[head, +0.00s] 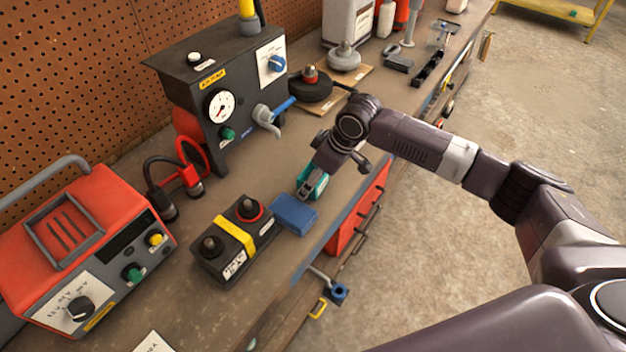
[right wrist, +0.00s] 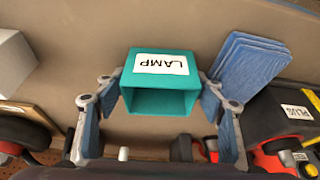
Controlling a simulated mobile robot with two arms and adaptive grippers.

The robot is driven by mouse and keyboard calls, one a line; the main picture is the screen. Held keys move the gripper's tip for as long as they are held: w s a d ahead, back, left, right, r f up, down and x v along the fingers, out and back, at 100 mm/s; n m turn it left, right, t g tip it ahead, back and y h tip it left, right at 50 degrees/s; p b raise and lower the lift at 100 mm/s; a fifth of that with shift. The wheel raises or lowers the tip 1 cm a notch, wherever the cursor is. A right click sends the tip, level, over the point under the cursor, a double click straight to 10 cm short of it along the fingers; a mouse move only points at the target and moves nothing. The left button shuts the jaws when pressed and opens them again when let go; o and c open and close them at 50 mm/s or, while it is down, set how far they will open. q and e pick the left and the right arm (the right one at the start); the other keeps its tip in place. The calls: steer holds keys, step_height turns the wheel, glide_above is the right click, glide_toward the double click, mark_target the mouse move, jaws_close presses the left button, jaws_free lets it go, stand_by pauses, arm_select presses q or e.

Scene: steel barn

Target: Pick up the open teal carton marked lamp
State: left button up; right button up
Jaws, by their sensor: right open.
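The teal carton (right wrist: 135,60) has a white label reading LAMP and an open, hollow side facing the wrist camera. It stands on the workbench and shows only in part in the head view (head: 321,184), behind my gripper. My right gripper (right wrist: 159,88) is open, with one finger on each side of the carton. The fingertips are close to its sides; I cannot tell whether they touch. In the head view my right gripper (head: 312,186) reaches down over the carton. My left gripper is not in view.
A blue stack of flat pieces (head: 294,213) lies right beside the carton, with a black battery with a yellow strap (head: 222,246) beyond it. A black gauge box (head: 222,85) stands behind. The bench's front edge and a red drawer (head: 352,226) are close by.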

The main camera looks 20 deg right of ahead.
steer(key=c, duration=0.7)
steer(key=shift+r, duration=0.1)
